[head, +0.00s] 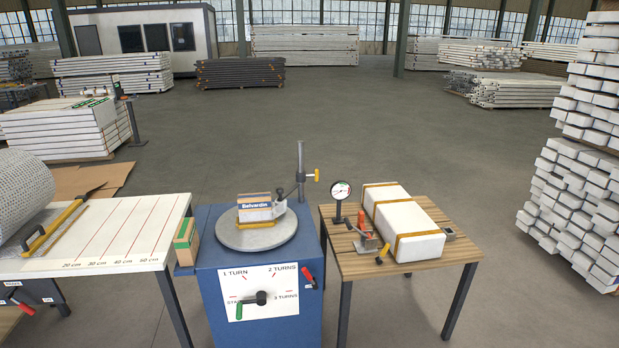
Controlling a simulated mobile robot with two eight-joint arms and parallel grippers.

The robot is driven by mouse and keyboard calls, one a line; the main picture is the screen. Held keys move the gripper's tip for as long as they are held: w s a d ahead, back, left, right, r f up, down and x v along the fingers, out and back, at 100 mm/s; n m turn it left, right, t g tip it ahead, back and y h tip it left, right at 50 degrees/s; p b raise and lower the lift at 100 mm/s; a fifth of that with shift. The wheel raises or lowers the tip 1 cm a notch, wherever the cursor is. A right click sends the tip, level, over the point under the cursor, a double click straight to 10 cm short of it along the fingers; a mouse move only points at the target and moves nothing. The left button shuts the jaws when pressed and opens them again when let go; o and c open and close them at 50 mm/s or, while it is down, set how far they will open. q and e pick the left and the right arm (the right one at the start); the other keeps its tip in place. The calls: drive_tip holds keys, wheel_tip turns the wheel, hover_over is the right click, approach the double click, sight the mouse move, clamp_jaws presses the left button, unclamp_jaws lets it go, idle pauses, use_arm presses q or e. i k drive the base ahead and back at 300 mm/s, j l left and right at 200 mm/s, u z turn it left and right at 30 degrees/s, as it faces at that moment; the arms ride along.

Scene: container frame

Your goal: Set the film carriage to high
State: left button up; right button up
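The film carriage (300,178) sits on a grey upright mast (301,155) behind the turntable, roughly midway up the visible part. No height marks can be read on the mast. A box labelled "Belvardin" (255,208) stands on the round grey turntable (238,237) of the blue machine (208,240). Neither of my grippers is in view.
The blue machine's front has a turns dial (280,300) with a green-handled crank and a red lever (309,275). A wooden table (350,265) at right holds a strapped white package (400,213), gauge and tool. A marked cutting table (100,262) stands left. Floor behind is clear.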

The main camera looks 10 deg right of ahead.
sight(300, 178)
drive_tip(key=i+l+u, duration=0.15)
drive_tip(key=u, duration=0.2)
drive_tip(key=i+l+u, duration=0.15)
drive_tip(key=u, duration=0.15)
drive_tip(key=i+l+u, duration=0.1)
drive_tip(key=l+u, duration=0.25)
drive_tip(key=i+l+u, duration=0.1)
drive_tip(key=l, duration=0.25)
drive_tip(key=i+l+u, duration=0.1)
drive_tip(key=l, duration=0.25)
drive_tip(key=i+l+u, duration=0.1)
drive_tip(key=l, duration=0.25)
drive_tip(key=i+l, duration=0.1)
drive_tip(key=l, duration=0.6)
drive_tip(key=i+l, duration=0.15)
drive_tip(key=l, duration=0.2)
drive_tip(key=i+l, duration=0.15)
drive_tip(key=i, duration=0.3)
